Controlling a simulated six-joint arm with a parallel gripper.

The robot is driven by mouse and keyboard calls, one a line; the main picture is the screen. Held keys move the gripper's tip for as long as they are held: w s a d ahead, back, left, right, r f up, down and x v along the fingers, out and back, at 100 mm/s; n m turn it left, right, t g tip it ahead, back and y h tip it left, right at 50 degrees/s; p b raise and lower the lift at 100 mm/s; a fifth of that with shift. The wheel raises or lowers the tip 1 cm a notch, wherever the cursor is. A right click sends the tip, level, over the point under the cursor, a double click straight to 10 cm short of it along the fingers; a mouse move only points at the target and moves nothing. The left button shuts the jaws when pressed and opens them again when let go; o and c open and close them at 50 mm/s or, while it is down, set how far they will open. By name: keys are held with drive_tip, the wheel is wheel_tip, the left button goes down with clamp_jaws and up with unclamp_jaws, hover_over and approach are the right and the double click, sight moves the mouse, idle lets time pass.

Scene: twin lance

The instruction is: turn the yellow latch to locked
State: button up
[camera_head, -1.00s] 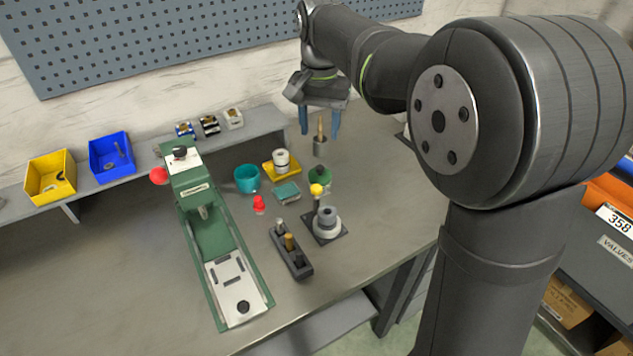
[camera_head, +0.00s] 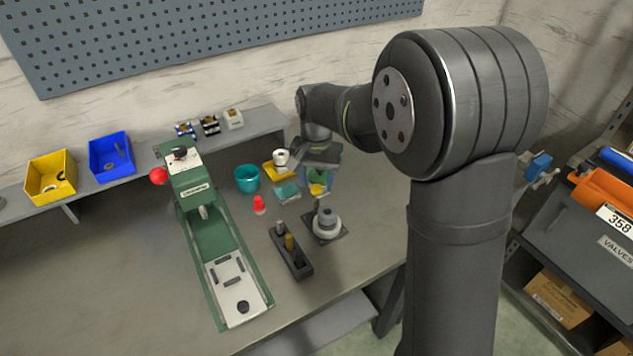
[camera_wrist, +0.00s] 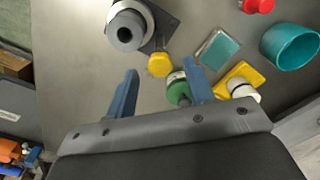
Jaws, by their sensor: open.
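The yellow latch knob (camera_head: 317,189) stands beside a grey ringed cylinder (camera_head: 326,222) on a dark square plate. In the wrist view, the yellow knob (camera_wrist: 160,64) shows at the plate's corner, in line with the gap between my fingertips. In the wrist view, the fingers of my gripper (camera_wrist: 160,67) appear on either side of the knob, with nothing held. I cannot tell whether they touch it. The gripper partly hides the latch in the head view.
A green round part (camera_wrist: 177,90) lies close to the right finger. A teal block (camera_head: 286,192), a yellow base (camera_head: 272,172) with a white cylinder, a teal cup (camera_head: 247,178) and a red part (camera_head: 259,205) stand nearby. A dark peg holder (camera_head: 292,255) is in front.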

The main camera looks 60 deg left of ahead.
drive_tip(key=shift+f, duration=0.65)
drive_tip(key=c, duration=1)
